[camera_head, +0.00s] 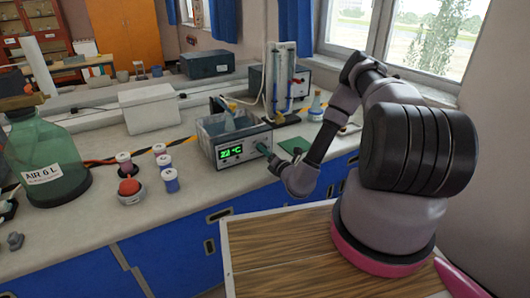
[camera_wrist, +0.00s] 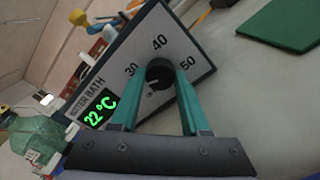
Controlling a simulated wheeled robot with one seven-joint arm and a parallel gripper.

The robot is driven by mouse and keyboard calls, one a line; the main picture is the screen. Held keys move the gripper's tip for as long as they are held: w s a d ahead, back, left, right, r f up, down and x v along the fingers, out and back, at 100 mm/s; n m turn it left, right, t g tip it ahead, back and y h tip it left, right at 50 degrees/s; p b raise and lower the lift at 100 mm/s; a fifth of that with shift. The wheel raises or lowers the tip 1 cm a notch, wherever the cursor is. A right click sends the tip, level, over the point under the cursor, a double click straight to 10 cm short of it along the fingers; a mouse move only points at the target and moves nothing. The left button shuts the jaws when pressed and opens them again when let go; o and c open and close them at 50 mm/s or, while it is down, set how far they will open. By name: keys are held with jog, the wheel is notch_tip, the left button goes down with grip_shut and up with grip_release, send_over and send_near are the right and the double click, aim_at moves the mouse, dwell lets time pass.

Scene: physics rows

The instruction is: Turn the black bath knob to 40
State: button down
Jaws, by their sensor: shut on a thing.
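The water bath (camera_head: 232,143) stands on the bench, and its green display reads 22 °C. In the wrist view its panel (camera_wrist: 205,52) looks tilted and carries the numbers 30, 40 and 50 around the black knob (camera_wrist: 159,76). A small pale mark on the knob seems to point to the lower left, towards a tiny label and away from 40; it is too small to be certain. My gripper (camera_wrist: 164,72) is shut on the knob, one teal finger on each side. In the head view my gripper (camera_head: 267,152) reaches the panel's right end and hides the knob.
Red and blue-and-white spools (camera_head: 164,162) and a red-topped button (camera_head: 129,187) stand left of the bath. A large green bottle (camera_head: 45,158) is farther left. A green mat (camera_head: 294,145) lies to the right. A flask (camera_head: 228,117) stands in the bath.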

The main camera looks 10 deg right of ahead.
jog(key=m, duration=0.5)
jog(key=shift+m, duration=0.3)
jog(key=m, duration=1)
jog(key=shift+m, duration=0.4)
jog(key=m, duration=0.5)
jog(key=shift+f+m, duration=0.1)
jog(key=shift+m, duration=0.2)
jog(key=shift+c, duration=1.9)
grip_release()
jog(key=shift+s, duration=0.1)
